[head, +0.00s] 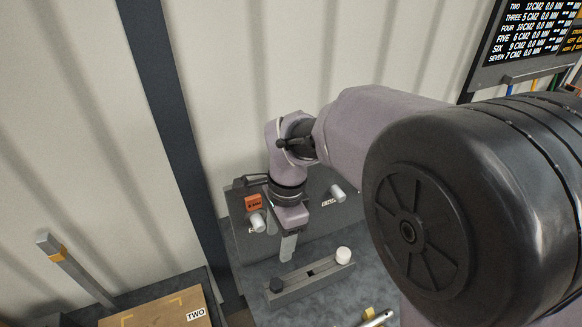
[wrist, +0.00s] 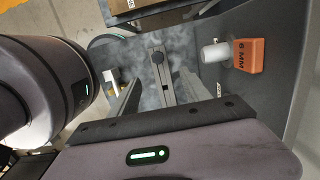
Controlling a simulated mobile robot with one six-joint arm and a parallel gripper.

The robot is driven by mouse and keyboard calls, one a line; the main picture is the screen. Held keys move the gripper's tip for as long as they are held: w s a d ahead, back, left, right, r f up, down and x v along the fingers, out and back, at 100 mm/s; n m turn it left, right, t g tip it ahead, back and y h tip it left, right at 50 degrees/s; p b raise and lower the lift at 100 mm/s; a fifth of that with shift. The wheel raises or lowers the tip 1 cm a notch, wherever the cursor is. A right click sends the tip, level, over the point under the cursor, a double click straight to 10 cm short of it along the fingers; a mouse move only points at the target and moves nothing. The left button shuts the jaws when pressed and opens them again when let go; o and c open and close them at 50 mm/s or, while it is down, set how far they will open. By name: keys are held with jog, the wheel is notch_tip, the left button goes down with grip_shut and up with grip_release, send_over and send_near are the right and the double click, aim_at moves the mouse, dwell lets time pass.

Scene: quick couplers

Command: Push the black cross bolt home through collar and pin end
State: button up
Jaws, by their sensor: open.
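My gripper (head: 287,252) points down over the grey worktop in the head view. In the wrist view its two fingers (wrist: 159,78) stand wide apart with nothing held between them. A grey bar (head: 318,277) lies on the worktop just in front of the gripper in the head view, with a dark square opening near its middle. A black knob (head: 277,285) stands at its left end and a white knob (head: 343,255) at its right. A grey bar with dark spots (wrist: 156,65) shows between the fingers. I cannot tell which part is the cross bolt, the collar or the pin end.
An orange block (head: 253,202), marked 6 MM in the wrist view (wrist: 248,56), stands beside a white cylinder (head: 257,222). Another white cylinder (head: 337,193) is farther right. A metal rod (head: 376,319) lies at the front. A box marked TWO (head: 150,312) stands lower left.

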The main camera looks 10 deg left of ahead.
jog(key=b, duration=0.7)
send_near(276, 284)
jog(key=f, duration=0.8)
jog(key=shift+s+a+f, duration=0.3)
jog(key=shift+a+f, duration=0.05)
jog(key=shift+a, duration=0.05)
jog(key=shift+c, duration=0.3)
grip_shut()
